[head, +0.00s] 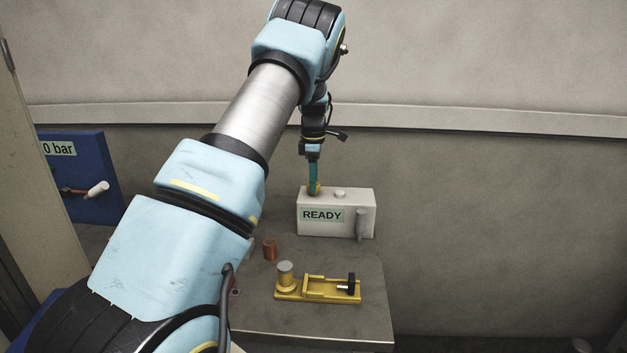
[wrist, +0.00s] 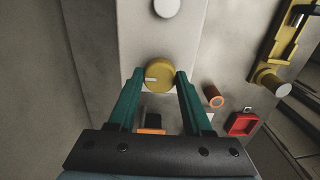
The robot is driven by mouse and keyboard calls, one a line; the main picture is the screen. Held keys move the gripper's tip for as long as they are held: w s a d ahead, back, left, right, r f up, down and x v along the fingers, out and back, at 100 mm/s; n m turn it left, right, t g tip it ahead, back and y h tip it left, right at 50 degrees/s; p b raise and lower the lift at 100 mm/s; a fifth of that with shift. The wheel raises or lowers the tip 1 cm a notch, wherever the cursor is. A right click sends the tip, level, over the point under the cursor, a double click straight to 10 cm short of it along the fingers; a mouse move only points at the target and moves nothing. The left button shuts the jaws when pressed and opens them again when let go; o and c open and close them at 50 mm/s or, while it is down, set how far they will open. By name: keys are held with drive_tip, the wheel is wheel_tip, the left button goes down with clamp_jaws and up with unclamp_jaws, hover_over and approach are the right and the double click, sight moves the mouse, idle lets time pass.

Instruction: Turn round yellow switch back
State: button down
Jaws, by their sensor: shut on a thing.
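The round yellow switch (wrist: 159,77) sits on top of the white box (head: 337,226) labelled READY. A pale mark shows on the left part of its face in the wrist view. My gripper (wrist: 160,75) is shut on the switch, with one green finger at each side of it. In the head view my gripper (head: 314,187) points straight down onto the left end of the box top, and its fingers hide part of the switch.
A white round button (head: 340,194) is beside the switch, and a grey cylinder (head: 361,225) stands at the box front. A yellow fixture (head: 318,291), a copper-coloured cylinder (head: 270,248) and a red tray (wrist: 241,124) are nearby. A blue panel (head: 84,180) with a lever is at left.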

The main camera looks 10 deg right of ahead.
idle(0.4)
drive_tip(key=shift+c, duration=1.6)
unclamp_jaws()
wheel_tip(320, 180, up, 11)
drive_tip(key=b, duration=0.3)
